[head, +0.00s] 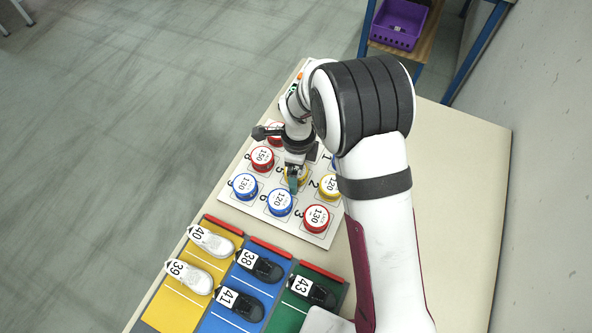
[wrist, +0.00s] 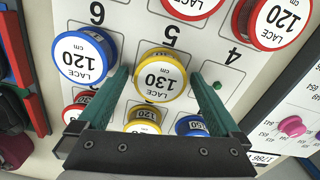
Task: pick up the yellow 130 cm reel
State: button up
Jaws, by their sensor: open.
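The yellow 130 cm reel (wrist: 159,75) stands on the place marked 5 of the white board in the wrist view, its label facing up. My gripper (wrist: 163,78) is open, with one green finger on each side of the reel. I cannot tell whether either finger touches it. In the head view my gripper (head: 293,183) points down over the middle of the board, and the yellow reel (head: 303,175) is mostly hidden behind it.
The white board (head: 318,238) holds several other reels close by: a blue 120 (head: 280,201), a red 130 (head: 317,217), a yellow 120 (head: 329,186) and a red 150 (head: 262,158). Shoes lie on yellow, blue and green mats (head: 173,312) in front.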

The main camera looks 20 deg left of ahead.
jog(key=c, duration=1.4)
jog(key=shift+o, duration=0.2)
jog(key=shift+r, duration=0.15)
